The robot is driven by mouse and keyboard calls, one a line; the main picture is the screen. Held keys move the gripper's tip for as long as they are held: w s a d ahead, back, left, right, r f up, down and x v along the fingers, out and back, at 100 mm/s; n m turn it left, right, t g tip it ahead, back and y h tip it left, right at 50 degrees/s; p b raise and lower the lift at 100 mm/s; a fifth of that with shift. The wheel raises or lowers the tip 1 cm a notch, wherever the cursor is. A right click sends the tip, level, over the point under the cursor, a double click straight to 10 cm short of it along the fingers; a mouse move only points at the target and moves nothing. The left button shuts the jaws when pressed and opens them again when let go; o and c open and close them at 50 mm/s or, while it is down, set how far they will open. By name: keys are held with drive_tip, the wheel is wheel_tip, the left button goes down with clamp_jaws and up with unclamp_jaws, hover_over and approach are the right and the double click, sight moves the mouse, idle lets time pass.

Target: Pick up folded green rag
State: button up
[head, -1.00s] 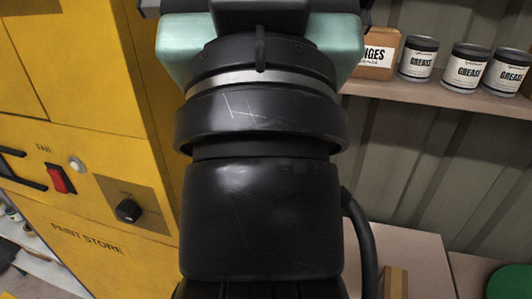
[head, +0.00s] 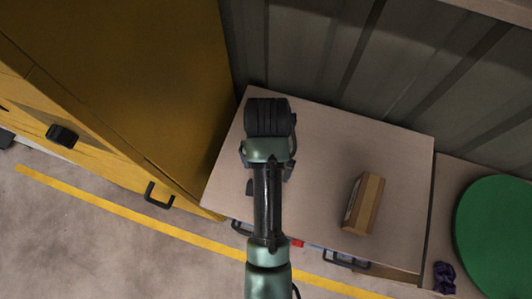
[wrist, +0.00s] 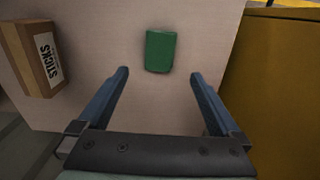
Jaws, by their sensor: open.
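The folded green rag (wrist: 160,50) lies flat on the pale worktop (wrist: 95,25), near the top middle of the wrist view. My gripper (wrist: 160,76) is open and empty, its two blue fingers spread wide. In the wrist view the rag lies just beyond the fingertips, roughly centred between them, not touching either. In the head view my arm reaches over the worktop (head: 330,150); the fingers cannot be made out and the rag does not show there.
A cardboard box marked "STICKS" (wrist: 32,60) stands on the worktop right of my arm in the head view (head: 363,203). A yellow cabinet (head: 130,80) stands close on the left. A ribbed wall (head: 340,50) is behind. A green disc (head: 500,235) and a crumpled purple thing (head: 444,278) are at right.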

wheel_tip(320, 180, down, 11)
idle(0.5)
drive_tip(key=shift+c, duration=0.2)
drive_tip(key=c, duration=1.3)
drive_tip(key=shift+r, duration=0.1)
wheel_tip(320, 180, up, 10)
drive_tip(key=shift+p, duration=0.35)
